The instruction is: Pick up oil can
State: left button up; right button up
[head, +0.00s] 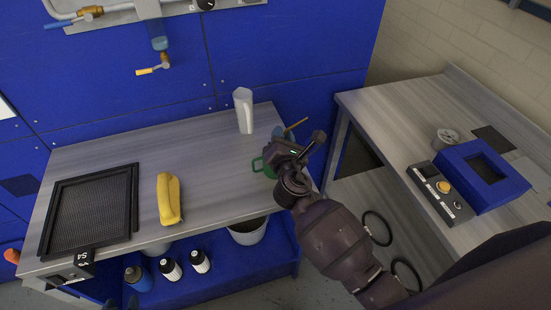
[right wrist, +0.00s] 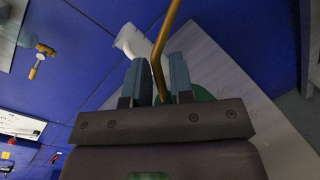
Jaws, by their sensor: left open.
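The oil can is green with a thin brass spout. In the head view its green handle (head: 258,164) shows at the right end of the grey table, left of my right gripper (head: 284,139), which hides most of the body. In the right wrist view the bent brass spout (right wrist: 159,55) rises between the two fingers of my right gripper (right wrist: 158,80), and green body (right wrist: 203,94) shows behind the right finger. I cannot tell whether the fingers press on the can.
On the grey table (head: 215,180) are a white container (head: 244,110), a yellow glove-like object (head: 169,198) and a black mesh frame (head: 91,210). Bottles (head: 171,268) and a bucket (head: 248,231) sit below. A blue wall stands behind; a second table (head: 400,125) holds a blue device (head: 484,174).

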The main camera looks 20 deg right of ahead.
grip_shut()
jog(key=shift+r, duration=0.1)
